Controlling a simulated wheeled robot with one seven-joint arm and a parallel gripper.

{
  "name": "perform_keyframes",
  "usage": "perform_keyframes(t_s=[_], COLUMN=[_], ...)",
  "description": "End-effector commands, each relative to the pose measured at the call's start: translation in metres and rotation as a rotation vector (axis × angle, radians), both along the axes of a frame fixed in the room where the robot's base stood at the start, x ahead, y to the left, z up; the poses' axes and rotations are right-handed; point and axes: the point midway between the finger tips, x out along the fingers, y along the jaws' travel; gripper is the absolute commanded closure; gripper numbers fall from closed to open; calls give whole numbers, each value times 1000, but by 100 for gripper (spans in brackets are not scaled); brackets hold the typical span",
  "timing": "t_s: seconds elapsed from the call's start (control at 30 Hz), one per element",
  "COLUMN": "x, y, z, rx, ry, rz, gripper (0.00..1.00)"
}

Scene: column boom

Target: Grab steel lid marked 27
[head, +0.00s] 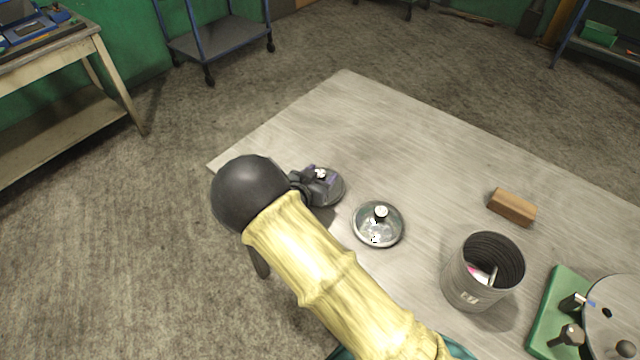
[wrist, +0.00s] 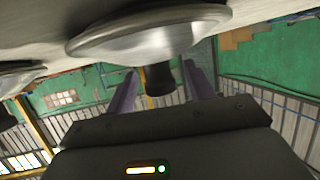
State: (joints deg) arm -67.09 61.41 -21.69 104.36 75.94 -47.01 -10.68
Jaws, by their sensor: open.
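A round metal lid (head: 335,198) lies on the table under my gripper (head: 319,180), partly hidden by it. In the wrist view this lid (wrist: 150,42) is smooth grey steel, and its dark knob (wrist: 158,82) sits between the two purple fingers of my gripper (wrist: 162,88). The fingers are open, with a gap on each side of the knob. No number shows on this lid. A second shiny lid (head: 378,225) with a light knob lies just to the right; it bears a small black-and-white mark too small to read. Its edge seems to show at the wrist view's left (wrist: 18,75).
A grey ribbed bin (head: 470,285) with small items inside stands on the table (head: 420,150) to the right. A wooden block (head: 512,207) lies behind it. A green board (head: 552,318) and a grey disc (head: 612,305) are at the right edge. The table's far part is clear.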

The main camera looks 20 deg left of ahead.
Motion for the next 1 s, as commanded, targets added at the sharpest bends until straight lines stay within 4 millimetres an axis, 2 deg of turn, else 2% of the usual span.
perform_keyframes(t_s=[0.27,0.53,0.83,1.0], x=[0,0,0,0], y=[0,0,0,0], z=[0,0,2,16], rx=[0,0,1,4], ry=[0,0,-2,-3], rz=[0,0,0,-2], gripper=[46,99,100,100])
